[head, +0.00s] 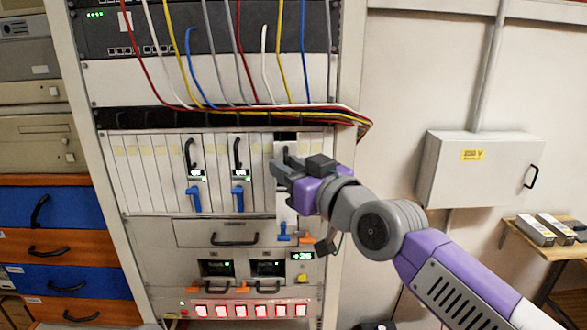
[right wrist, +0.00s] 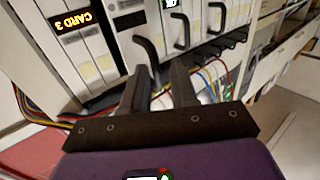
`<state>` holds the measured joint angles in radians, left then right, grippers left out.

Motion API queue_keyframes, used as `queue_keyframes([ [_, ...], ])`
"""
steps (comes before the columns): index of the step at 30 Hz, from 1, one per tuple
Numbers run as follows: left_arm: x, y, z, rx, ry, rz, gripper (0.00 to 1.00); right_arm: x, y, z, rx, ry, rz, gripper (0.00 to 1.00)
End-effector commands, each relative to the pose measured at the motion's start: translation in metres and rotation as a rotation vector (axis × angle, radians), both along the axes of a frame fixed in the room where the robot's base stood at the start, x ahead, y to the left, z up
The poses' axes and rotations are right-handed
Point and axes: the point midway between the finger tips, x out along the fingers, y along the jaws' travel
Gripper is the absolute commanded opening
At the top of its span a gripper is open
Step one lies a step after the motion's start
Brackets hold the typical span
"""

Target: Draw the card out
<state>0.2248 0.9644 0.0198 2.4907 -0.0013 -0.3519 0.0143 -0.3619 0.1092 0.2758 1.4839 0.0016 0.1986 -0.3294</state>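The card (head: 286,205) is a narrow pale panel at the right of the row of cards in the rack. Its lower end sits lower in the head view than its neighbours', with a dark gap above its top, so it seems to stand forward. A blue lever (head: 285,237) is at its foot. My right gripper (head: 284,165) is at its upper part and hides its handle there. In the right wrist view the black handle (right wrist: 147,52) reaches between the fingers of my right gripper (right wrist: 160,80), close to the left finger, with a visible gap to the right one. My left gripper is out of view.
Two cards with black handles and blue levers (head: 194,198) stand to the left. Coloured cables (head: 240,106) run above the row. A drawer (head: 217,233) is below. A grey wall box (head: 475,172) and a small table (head: 555,250) are at the right.

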Motion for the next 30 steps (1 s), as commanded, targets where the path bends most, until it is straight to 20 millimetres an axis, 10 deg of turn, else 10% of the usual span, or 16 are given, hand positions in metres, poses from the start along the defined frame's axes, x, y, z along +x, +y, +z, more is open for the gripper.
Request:
queue_keyframes([
  [30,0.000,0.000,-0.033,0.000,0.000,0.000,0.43,-0.059,-0.050,0.001,0.003,-0.002,-0.005,0.35],
])
